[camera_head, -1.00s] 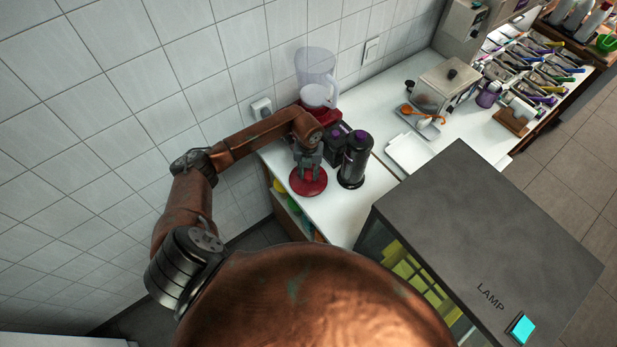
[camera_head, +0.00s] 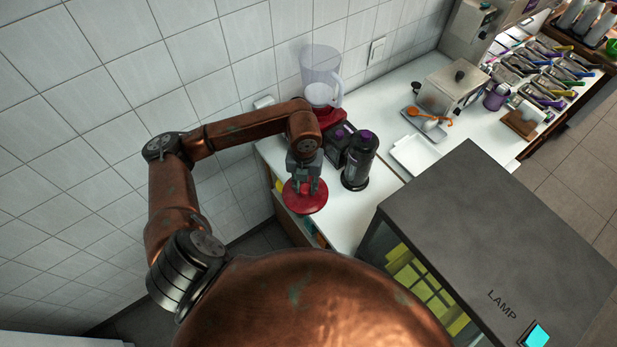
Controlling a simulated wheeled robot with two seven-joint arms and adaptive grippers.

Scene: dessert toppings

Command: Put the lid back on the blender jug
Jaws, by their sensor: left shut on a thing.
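The blender jug (camera_head: 320,72) is clear with a handle on its right side and stands upright on a red base (camera_head: 331,116) against the tiled wall. Its top shows no lid. The red round lid (camera_head: 304,204) is in my left gripper (camera_head: 304,186), which is shut on it from above. The gripper holds the lid near the left front edge of the white counter, well in front of the jug. Whether the lid touches the counter I cannot tell. My right gripper is not in view.
Two dark bottles with purple caps, one of them the nearer bottle (camera_head: 358,162), stand right of the gripper. A white tray (camera_head: 414,155) and a metal box (camera_head: 455,86) lie further right. A grey cabinet (camera_head: 490,230) marked LAMP fills the right front.

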